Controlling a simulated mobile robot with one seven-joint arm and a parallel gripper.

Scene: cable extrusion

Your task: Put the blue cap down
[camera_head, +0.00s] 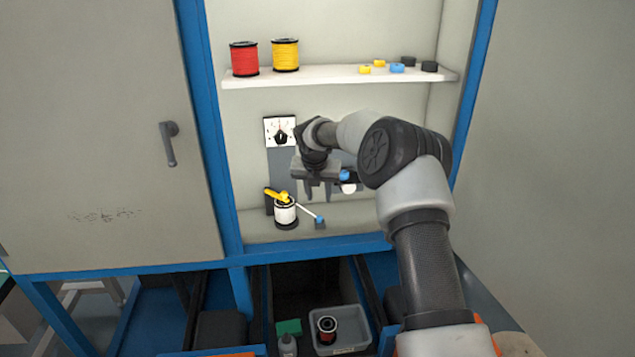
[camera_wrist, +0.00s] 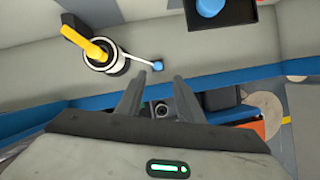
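A blue cap (camera_head: 397,68) lies on the white shelf. A second blue round piece (camera_head: 344,175) shows beside my gripper; in the wrist view a blue round piece (camera_wrist: 210,6) sits on a dark block at the top edge. I cannot tell whether either piece is the task's cap. A small blue end piece (camera_head: 320,219) is on a thin white rod, also seen in the wrist view (camera_wrist: 157,64). My gripper (camera_head: 318,196) hangs in the cabinet above the lower ledge. In the wrist view its fingers (camera_wrist: 160,75) are apart, with nothing held between them.
Yellow caps (camera_head: 379,63) and black caps (camera_head: 429,66) share the shelf with a red spool (camera_head: 244,58) and a yellow spool (camera_head: 285,55). A white spool with a yellow lever (camera_head: 285,212) stands left of my gripper. A grey bin (camera_head: 352,325) with a spool lies below.

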